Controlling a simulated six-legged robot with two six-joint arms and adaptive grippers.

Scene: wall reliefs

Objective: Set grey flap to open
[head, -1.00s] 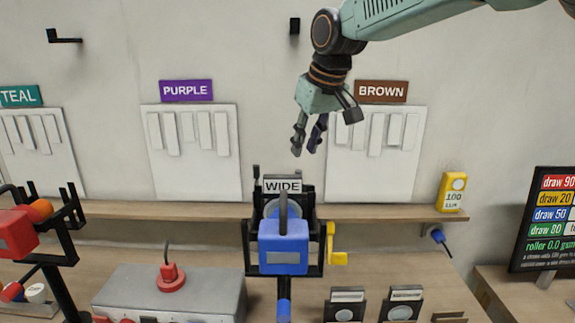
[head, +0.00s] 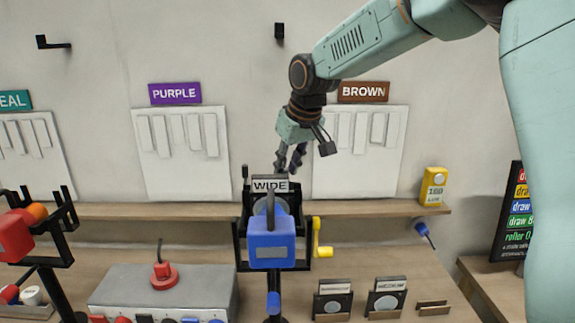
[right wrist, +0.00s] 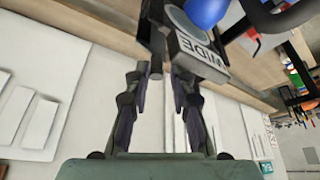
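The blue lamp-like device (head: 271,240) stands at the centre in a black frame, with a white "WIDE" plate (head: 270,185) on top. The plate also shows in the right wrist view (right wrist: 203,52). I cannot tell which part is the grey flap; dark frame parts (right wrist: 150,35) rise beside the plate. My right gripper (head: 289,170) points down just above the plate. In the right wrist view its two fingers (right wrist: 160,74) are apart, with the end of a dark part near their tips. Whether they touch it is unclear. My left gripper is not in view.
A wooden shelf (head: 160,211) runs behind the device. A yellow crank (head: 321,240) sticks out on its right. A red device (head: 22,233) stands left, a grey box (head: 205,288) front left. White panels hang under PURPLE (head: 175,93) and BROWN (head: 363,92) signs.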

